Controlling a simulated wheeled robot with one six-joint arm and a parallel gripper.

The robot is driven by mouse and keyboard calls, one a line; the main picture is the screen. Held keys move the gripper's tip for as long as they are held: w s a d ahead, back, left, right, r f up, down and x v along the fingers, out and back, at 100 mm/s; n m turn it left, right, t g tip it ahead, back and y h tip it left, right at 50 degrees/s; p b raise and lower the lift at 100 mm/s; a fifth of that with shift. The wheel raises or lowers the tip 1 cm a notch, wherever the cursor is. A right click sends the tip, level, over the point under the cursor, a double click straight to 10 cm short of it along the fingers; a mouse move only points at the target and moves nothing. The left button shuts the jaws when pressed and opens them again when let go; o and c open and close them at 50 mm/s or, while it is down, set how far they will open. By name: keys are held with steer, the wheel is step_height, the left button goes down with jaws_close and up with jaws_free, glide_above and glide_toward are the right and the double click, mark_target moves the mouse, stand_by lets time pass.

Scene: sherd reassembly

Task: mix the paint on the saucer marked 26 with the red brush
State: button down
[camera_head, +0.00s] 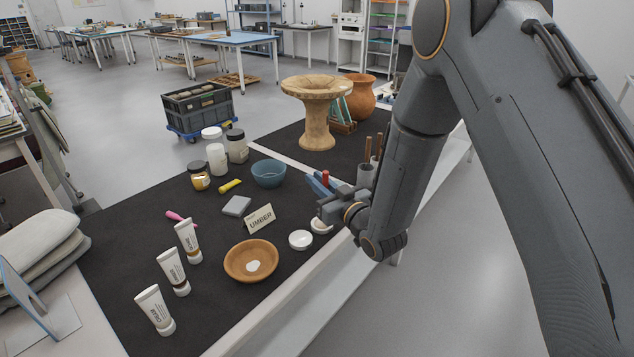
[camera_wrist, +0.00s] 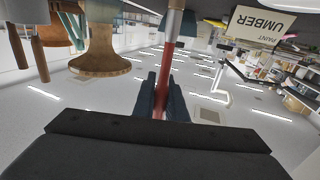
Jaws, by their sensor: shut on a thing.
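My gripper (camera_head: 326,183) is shut on the red brush (camera_head: 325,176), above the right edge of the dark mat. In the wrist view the red handle (camera_wrist: 169,62) stands between the fingers (camera_wrist: 161,93), and a pale metal part shows at the top edge; the bristles are out of view. A brown clay saucer (camera_head: 235,262) with a white patch lies on the mat, left of and nearer than the gripper. Two small white dishes, one (camera_head: 300,240) in the open and one (camera_head: 321,227) just below the gripper, lie nearby. No number 26 is legible.
An UMBER paint card (camera_head: 260,219) stands behind the clay saucer. Several white tubes (camera_head: 171,270) stand to its left. A blue bowl (camera_head: 269,173), jars (camera_head: 237,146) and a stone pedestal (camera_head: 317,112) are farther back. Wooden-handled tools in a cup (camera_head: 366,174) are close behind the gripper.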

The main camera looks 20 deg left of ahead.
step_height(320, 180, up, 5)
steer(key=p, duration=0.3)
stand_by(0.4)
steer(key=d+r+p, duration=0.1)
steer(key=d, duration=0.5)
steer(key=shift+r, duration=0.4)
stand_by(0.5)
